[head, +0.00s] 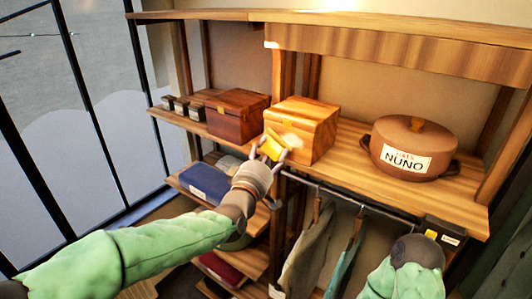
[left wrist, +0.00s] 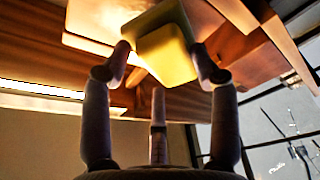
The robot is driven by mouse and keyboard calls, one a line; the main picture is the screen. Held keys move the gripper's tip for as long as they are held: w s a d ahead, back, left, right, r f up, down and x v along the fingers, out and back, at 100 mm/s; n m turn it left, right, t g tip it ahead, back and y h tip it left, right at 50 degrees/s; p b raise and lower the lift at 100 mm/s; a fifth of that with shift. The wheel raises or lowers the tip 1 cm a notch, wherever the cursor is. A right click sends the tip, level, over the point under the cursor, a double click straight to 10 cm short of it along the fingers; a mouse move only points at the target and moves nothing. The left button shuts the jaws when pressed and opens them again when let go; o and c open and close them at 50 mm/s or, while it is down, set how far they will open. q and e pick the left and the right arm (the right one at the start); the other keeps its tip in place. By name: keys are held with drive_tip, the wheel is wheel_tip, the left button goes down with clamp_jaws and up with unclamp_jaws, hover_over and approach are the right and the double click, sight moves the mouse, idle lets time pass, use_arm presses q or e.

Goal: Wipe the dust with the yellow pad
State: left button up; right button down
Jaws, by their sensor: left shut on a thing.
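The yellow pad (head: 271,147) is held in my left gripper (head: 270,152), against or very near the front of a light wooden box (head: 310,128). In the left wrist view the pad (left wrist: 166,55) sits between the two fingertips of the left gripper (left wrist: 161,50), which is shut on it. A pale, whitish patch (head: 292,141), which looks like dust, shows on the box front just right of the pad. I cannot tell whether the pad touches the box. My right arm shows at the lower right, but its gripper is not visible.
A dark red-brown box (head: 238,114) and several small dark boxes (head: 181,107) stand left on the same shelf. A round brown pot labelled NUNO (head: 408,147) stands right. Clothes (head: 307,248) hang from a rail below. Folded cloth (head: 205,184) lies on a lower shelf.

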use_arm(q)
drive_tip(key=shift+w+d, duration=0.65)
drive_tip(key=shift+w, duration=0.15)
idle(0.9)
drive_tip(key=shift+s+d+b, duration=0.25)
drive_tip(key=shift+s+d, duration=0.5)
drive_tip(key=shift+d, duration=0.3)
drive_tip(key=shift+s+d+b, duration=0.3)
drive_tip(key=shift+s+d, duration=0.45)
drive_tip(key=shift+d, duration=0.25)
drive_tip(key=shift+s+d+b, duration=0.25)
drive_tip(key=shift+s+d, duration=0.5)
drive_tip(key=shift+d, duration=0.3)
drive_tip(key=shift+f+b, duration=0.1)
drive_tip(key=shift+b, duration=0.3)
drive_tip(key=shift+w+a+b, duration=0.4)
drive_tip(key=shift+a+b, duration=0.15)
drive_tip(key=shift+b, duration=0.1)
drive_tip(key=shift+w+a+b, duration=0.75)
drive_tip(key=shift+a+b, duration=0.3)
drive_tip(key=w+a+b, duration=0.2)
drive_tip(key=b, duration=0.1)
drive_tip(key=shift+a, duration=0.3)
drive_tip(key=shift+w+a, duration=0.15)
drive_tip(key=shift+a, duration=0.1)
